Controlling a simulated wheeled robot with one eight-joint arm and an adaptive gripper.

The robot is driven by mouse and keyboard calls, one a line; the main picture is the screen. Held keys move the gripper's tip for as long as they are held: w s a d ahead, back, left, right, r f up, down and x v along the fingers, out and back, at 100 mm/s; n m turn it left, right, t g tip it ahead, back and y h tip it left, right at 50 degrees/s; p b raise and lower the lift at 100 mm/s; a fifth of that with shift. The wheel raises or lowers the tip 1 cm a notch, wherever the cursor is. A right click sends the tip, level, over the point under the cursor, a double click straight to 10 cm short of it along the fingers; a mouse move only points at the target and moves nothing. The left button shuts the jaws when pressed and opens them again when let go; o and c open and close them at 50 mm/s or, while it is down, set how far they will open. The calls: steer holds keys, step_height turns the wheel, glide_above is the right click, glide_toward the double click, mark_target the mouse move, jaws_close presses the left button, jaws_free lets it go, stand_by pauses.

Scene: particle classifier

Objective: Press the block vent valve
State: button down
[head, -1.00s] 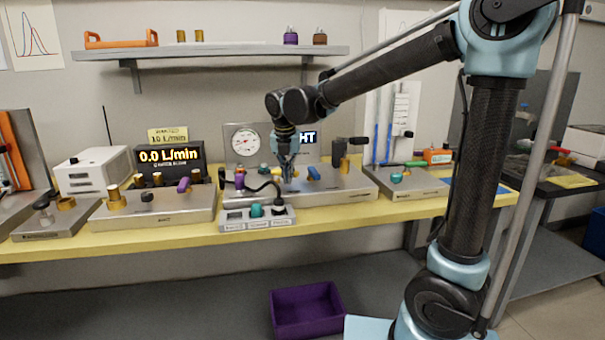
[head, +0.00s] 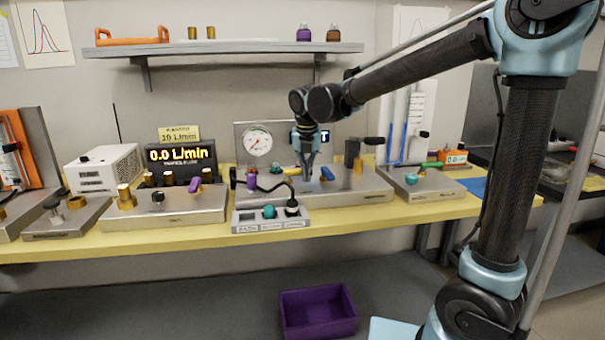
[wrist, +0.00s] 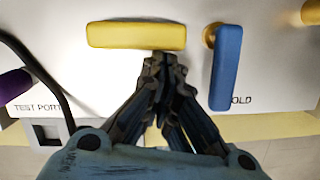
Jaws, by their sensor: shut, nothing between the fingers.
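A metal valve block (head: 345,196) stands on the yellow bench. It carries a yellow lever handle (wrist: 137,35) and a blue lever handle (wrist: 226,65); the blue one also shows in the head view (head: 327,173). No readable label marks either as the vent valve. My gripper (wrist: 160,62) is shut and empty, pointing down over the block. In the wrist view its fingertips meet the near edge of the yellow handle, right of its middle, with the blue handle to their right. I cannot tell whether they touch. In the head view my gripper (head: 308,178) is just left of the blue handle.
A pressure gauge (head: 258,141) stands behind the block. A purple knob (wrist: 14,84) and a dark hose (wrist: 45,75) lie left of my gripper. A small box with teal and black knobs (head: 270,225) sits in front.

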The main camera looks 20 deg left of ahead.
steer(key=shift+r, duration=0.1)
steer(key=v, duration=0.9)
steer(key=shift+d+r, duration=0.2)
steer(key=shift+r, duration=0.15)
steer(key=shift+w+d, duration=0.1)
steer(key=s+d+f+m, duration=0.1)
steer(key=d+f+m, duration=0.3)
steer(key=d+m, duration=0.75)
steer(key=s+d+f+m, duration=0.1)
steer(key=d+f+m, duration=0.4)
steer(key=d, duration=1.1)
steer(key=s+d+f+m, duration=1.3)
steer(key=d+f+m, duration=0.2)
steer(key=m, duration=0.7)
steer(key=shift+s+d+g+h, duration=0.3)
steer(key=shift+d+h, duration=0.1)
steer(key=shift+d, duration=0.35)
